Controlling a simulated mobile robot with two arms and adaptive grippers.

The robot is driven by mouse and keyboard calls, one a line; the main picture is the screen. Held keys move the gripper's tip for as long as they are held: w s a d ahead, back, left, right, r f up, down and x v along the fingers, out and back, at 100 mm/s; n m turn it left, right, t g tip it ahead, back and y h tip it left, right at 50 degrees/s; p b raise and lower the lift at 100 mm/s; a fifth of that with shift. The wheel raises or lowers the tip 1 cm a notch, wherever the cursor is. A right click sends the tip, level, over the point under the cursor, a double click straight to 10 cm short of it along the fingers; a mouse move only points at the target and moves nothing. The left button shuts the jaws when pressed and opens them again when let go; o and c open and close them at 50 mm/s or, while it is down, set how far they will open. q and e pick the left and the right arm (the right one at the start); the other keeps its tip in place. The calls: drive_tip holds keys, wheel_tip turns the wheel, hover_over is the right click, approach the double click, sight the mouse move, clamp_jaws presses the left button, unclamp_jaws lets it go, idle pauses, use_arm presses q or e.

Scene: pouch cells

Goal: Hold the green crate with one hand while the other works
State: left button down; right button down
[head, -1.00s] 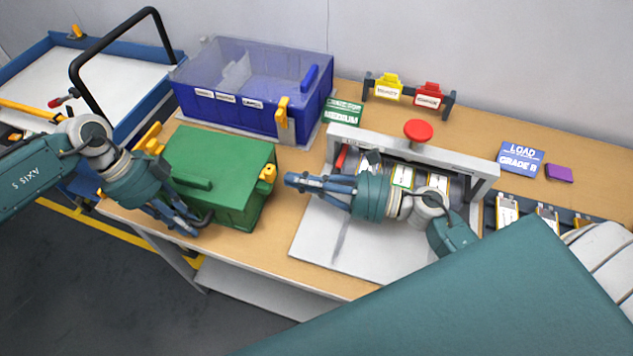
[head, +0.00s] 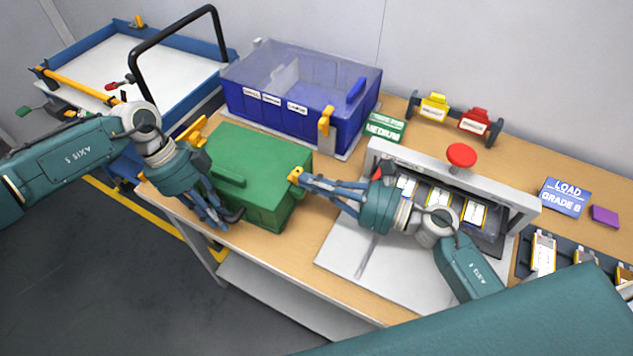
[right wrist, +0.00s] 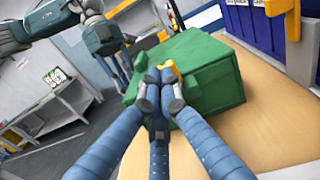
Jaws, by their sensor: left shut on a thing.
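The green crate (head: 262,152) stands lidded on the near left part of the bench, and it also shows in the right wrist view (right wrist: 209,76). My left gripper (head: 226,216) is shut on its near left side; its fingertips are partly hidden. A yellow latch (head: 295,175) is on the crate's right side, and it shows beyond my right fingers in the right wrist view (right wrist: 171,68). My right gripper (head: 304,180) has its fingertips at this latch, close together. I cannot tell whether they grip it.
A blue bin (head: 345,119) with a clear lid stands behind the crate. A grey press frame with a red knob (head: 461,155) stands to the right, over several cells. A blue-rimmed cart (head: 215,88) is at the left. Bench between crate and press is narrow.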

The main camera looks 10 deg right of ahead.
use_arm(q)
drive_tip(key=shift+s+d+r, duration=0.1)
drive_tip(key=shift+d, duration=0.1)
use_arm(e)
drive_tip(key=shift+s, duration=0.15)
use_arm(q)
drive_tip(key=shift+a, duration=0.1)
use_arm(e)
drive_tip(key=v, duration=1)
use_arm(q)
drive_tip(key=c, duration=1.5)
unclamp_jaws()
drive_tip(key=shift+c, duration=0.2)
